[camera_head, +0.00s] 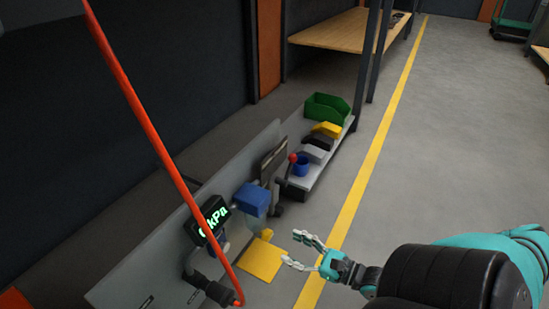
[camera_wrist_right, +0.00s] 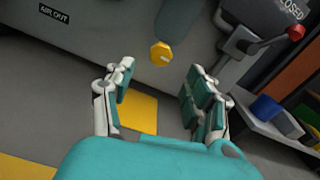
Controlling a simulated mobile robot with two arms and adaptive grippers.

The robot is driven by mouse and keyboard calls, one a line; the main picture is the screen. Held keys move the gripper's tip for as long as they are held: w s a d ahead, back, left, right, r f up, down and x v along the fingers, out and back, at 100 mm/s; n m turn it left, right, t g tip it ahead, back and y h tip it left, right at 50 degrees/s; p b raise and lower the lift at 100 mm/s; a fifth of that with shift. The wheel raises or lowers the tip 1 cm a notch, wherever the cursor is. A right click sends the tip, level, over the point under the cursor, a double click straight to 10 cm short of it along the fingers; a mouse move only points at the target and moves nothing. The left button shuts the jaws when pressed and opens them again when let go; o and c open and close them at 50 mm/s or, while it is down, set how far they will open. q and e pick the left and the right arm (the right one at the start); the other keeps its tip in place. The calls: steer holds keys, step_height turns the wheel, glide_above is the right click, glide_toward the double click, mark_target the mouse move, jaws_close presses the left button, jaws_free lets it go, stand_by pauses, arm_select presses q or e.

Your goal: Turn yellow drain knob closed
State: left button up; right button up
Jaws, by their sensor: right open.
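The yellow drain knob (camera_wrist_right: 161,53) shows in the right wrist view, under a grey cylindrical body (camera_wrist_right: 180,18) in front of the grey panel. It lies ahead of my right gripper (camera_wrist_right: 162,90), centred between the fingertips but apart from them. In the head view my right gripper (camera_head: 296,251) is open and empty, right of the panel and beside a yellow floor plate (camera_head: 261,259). My left gripper is not in view.
The grey panel (camera_head: 150,262) carries a gauge reading in kPa (camera_head: 214,217), a blue box (camera_head: 252,199) and a red-knobbed lever (camera_head: 292,158). A red hose (camera_head: 165,150) crosses in front. A low shelf holds a green bin (camera_head: 326,108) and blocks. The floor to the right is clear.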

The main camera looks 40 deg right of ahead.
mark_target(271, 237)
steer(key=b+x, duration=0.1)
steer(key=x, duration=0.5)
steer(key=shift+w+b, duration=0.15)
steer(key=shift+b, duration=0.15)
jaws_close()
